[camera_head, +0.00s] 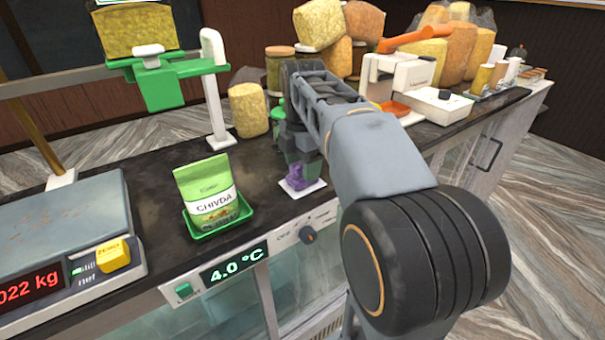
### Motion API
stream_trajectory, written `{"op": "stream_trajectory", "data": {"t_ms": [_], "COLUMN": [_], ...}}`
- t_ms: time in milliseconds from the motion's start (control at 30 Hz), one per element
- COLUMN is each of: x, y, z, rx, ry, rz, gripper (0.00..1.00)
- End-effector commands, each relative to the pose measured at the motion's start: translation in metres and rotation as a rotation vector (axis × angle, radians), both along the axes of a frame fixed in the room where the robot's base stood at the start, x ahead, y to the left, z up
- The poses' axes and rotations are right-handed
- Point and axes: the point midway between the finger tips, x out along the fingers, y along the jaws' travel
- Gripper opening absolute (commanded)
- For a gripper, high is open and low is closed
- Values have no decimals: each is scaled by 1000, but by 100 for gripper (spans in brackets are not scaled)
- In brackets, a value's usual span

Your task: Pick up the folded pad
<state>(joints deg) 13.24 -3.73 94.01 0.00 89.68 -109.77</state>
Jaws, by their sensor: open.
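A small purple folded item (296,178), which looks like the folded pad, lies on a white square (316,187) near the counter's front edge. My gripper (299,165) points down right over it, with its jaws open. The fingers and wrist hide part of the pad. I cannot tell whether the fingertips touch it or stand on both sides of it.
A green chivda packet (207,193) stands in a green tray (237,214) to the left. A weighing scale (68,225) is at far left. A white-and-green stand (214,95), jars and a white device (435,103) stand behind. Bare dark counter (150,170) lies behind the packet.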

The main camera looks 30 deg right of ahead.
Motion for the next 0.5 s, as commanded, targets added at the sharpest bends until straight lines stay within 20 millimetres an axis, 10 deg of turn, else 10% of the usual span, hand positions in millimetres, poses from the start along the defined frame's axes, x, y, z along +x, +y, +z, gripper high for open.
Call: {"op": "stream_trajectory", "data": {"t_ms": [500], "x": [0], "y": [0], "z": [0], "rx": [0], "ry": [1], "rz": [0], "gripper": [18]}}
